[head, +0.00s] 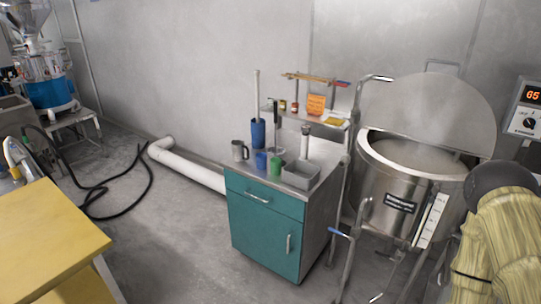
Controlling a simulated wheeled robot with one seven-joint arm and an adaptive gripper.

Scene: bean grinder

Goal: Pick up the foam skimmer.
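I cannot tell for certain which thing is the foam skimmer. Several upright handles stand on the teal cabinet (264,216): a long pale handle (257,90) rises from a blue holder (258,132), and a dark-topped tool (275,112) stands beside it. Another upright piece with a dark top (305,133) stands at the grey tray (301,175). Long wooden-handled tools (308,76) lie above the small shelf. Any skimmer head is hidden or too small to make out. My gripper is not in view.
A steel kettle (383,185) with a raised round lid stands right of the cabinet. A yellow table (50,235) is at left. A black hose (148,185) lies there; floor before the cabinet is clear.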

